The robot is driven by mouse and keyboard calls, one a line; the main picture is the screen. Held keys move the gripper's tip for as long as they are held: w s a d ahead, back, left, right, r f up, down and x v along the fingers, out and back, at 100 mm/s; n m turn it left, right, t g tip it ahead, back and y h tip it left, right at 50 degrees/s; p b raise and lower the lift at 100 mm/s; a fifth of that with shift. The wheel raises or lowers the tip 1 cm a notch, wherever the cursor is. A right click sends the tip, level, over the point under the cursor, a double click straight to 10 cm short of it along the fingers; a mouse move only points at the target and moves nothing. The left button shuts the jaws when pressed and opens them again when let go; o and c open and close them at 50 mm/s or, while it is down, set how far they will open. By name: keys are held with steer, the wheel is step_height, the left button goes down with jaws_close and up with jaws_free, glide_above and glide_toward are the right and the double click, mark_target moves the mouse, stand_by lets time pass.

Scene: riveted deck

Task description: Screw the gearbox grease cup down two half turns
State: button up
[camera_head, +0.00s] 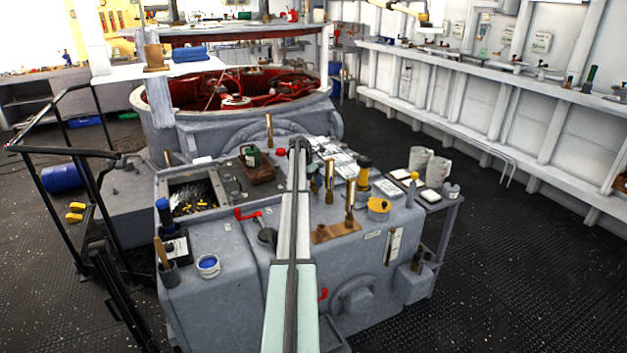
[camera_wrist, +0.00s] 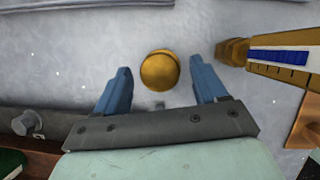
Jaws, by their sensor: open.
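A round brass-yellow cap (camera_wrist: 160,71), which looks like the grease cup seen from its end, is between my fingers in the wrist view. My gripper (camera_wrist: 160,88) is open, with one blue finger on each side of the cap. Gaps show between the cap and both fingers, so they appear apart. In the head view my arm reaches over the grey gearbox housing (camera_head: 225,235), and the fingers cannot be made out. Several brass fittings stand there, one of them a tall one (camera_head: 269,130) behind the housing top; I cannot tell which is the cap.
A brass piece with a blue scale (camera_wrist: 282,56) lies close to the right finger. A bolt head (camera_wrist: 25,122) is at the left.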

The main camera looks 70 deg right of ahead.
steer(key=c, duration=1.1)
steer(key=shift+o, duration=0.2)
steer(key=m, duration=0.1)
steer(key=m+g, duration=0.1)
steer(key=m, duration=0.1)
steer(key=m+y, duration=0.1)
steer(key=shift+w+d+m, duration=0.15)
steer(key=shift+d+m, duration=0.1)
steer(key=shift+m, duration=0.15)
steer(key=m+y, duration=0.1)
steer(key=m, duration=0.1)
steer(key=m+g, duration=0.1)
steer(key=m, duration=0.1)
steer(key=shift+d+m+y, duration=0.15)
steer(key=shift+m+y, duration=0.15)
steer(key=shift+y, duration=0.1)
steer(key=m+y, duration=0.1)
steer(key=m, duration=0.3)
steer(key=shift+d+m+y, duration=0.15)
steer(key=shift+m+y, duration=0.15)
steer(key=shift+y, duration=0.1)
steer(key=shift+m+t+y, duration=0.3)
steer(key=shift+m+y, duration=0.6)
steer(key=shift+m, duration=1.3)
steer(key=shift+r, duration=0.1)
